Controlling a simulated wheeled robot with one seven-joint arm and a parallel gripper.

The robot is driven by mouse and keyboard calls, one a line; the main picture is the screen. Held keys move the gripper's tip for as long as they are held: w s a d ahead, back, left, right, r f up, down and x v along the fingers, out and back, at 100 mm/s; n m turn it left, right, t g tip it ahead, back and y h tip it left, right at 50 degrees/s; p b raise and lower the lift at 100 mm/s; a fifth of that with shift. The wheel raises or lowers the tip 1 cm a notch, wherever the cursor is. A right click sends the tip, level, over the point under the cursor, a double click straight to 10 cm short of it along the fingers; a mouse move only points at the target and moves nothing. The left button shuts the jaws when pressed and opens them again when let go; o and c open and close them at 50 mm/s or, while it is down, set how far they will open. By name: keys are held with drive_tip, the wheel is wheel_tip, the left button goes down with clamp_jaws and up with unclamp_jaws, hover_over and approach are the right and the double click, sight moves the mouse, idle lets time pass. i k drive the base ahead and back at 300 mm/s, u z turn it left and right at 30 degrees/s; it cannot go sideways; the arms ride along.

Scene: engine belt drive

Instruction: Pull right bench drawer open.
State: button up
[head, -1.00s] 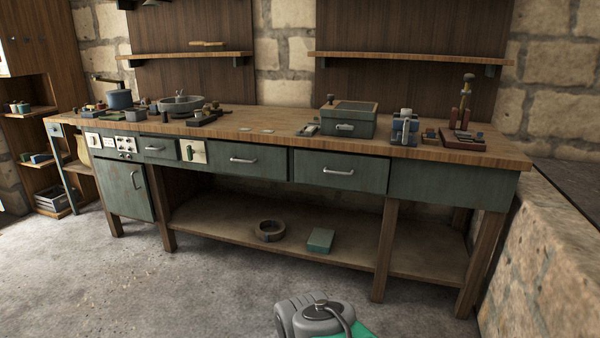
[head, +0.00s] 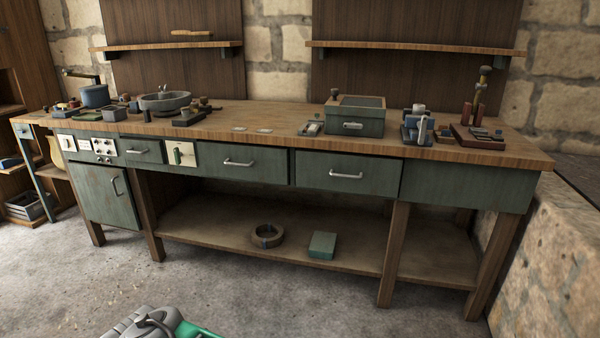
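The right bench drawer (head: 347,177) is a green front with a silver bar handle (head: 346,175), under the wooden bench top. It looks shut or nearly so, with a dark gap along its upper edge. Another green drawer (head: 240,165) with a similar handle sits to its left. A grey and green piece of my own body shows at the bottom edge, left of the middle. I cannot make out my gripper's fingers in the head view.
The bench top (head: 290,122) carries a green box (head: 356,118) and several tools. The lower shelf (head: 215,228) holds a brown ring (head: 266,236) and a small green box (head: 322,244). A stone block (head: 550,260) stands at the right. The floor in front is clear.

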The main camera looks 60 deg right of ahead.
sight(376, 174)
drive_tip(key=z, duration=0.15)
drive_tip(key=i, duration=0.85)
drive_tip(key=z, duration=0.8)
drive_tip(key=i, duration=0.45)
drive_tip(key=z, duration=0.4)
